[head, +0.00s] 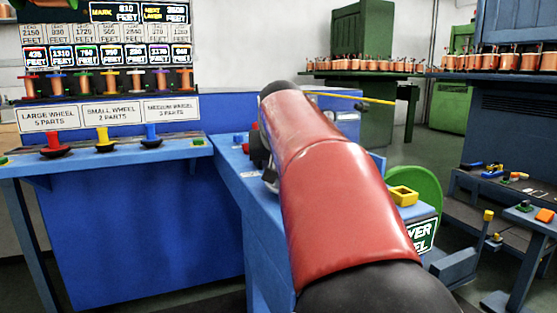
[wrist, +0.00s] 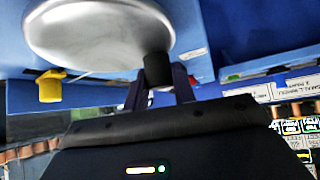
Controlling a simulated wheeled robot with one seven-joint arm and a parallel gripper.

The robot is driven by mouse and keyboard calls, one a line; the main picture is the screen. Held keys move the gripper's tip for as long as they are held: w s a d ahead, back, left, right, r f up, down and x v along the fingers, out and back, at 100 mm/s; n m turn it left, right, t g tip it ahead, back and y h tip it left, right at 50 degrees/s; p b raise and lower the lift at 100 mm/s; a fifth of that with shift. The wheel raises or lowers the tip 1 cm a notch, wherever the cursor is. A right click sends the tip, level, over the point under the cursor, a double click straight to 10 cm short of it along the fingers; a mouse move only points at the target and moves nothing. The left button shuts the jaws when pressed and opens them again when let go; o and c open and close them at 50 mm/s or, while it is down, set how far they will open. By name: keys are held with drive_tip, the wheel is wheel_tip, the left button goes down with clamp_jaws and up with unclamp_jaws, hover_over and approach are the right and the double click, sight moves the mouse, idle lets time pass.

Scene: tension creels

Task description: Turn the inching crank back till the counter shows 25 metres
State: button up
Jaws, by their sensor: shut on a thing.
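The inching crank shows in the wrist view as a shiny silver disc (wrist: 98,35) with a black handle knob (wrist: 156,66) at its lower right rim. My gripper (wrist: 160,84) has its two dark fingers on either side of the knob and is shut on it. In the head view my red arm covers most of the crank and my gripper. I cannot make out a counter in metres in either view. A lit board at the back left has a display (head: 115,12) reading MARK 810 FEET.
A yellow block (head: 403,195) and a green disc (head: 425,190) are right of my arm. Dark benches fill the right side.

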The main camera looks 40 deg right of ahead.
drive_tip(key=n+y, duration=0.1)
drive_tip(key=a+n+y, duration=0.1)
drive_tip(key=shift+s+n+t+p, duration=0.35)
drive_tip(key=shift+n+t, duration=0.05)
drive_tip(key=shift+s+a+n+y+p, duration=0.15)
drive_tip(key=shift+s+a+n+y, duration=0.1)
drive_tip(key=shift+n+y, duration=0.6)
drive_tip(key=shift+s+a+n+y+p, duration=0.15)
drive_tip(key=shift+s+n+y, duration=0.1)
drive_tip(key=shift+n+y, duration=0.6)
drive_tip(key=shift+f+n, duration=0.1)
drive_tip(key=shift+n, duration=0.2)
drive_tip(key=o, duration=1)
drive_tip(key=shift+v, duration=3.95)
drive_tip(key=shift+s+a+f, duration=0.1)
drive_tip(key=shift+a, duration=0.05)
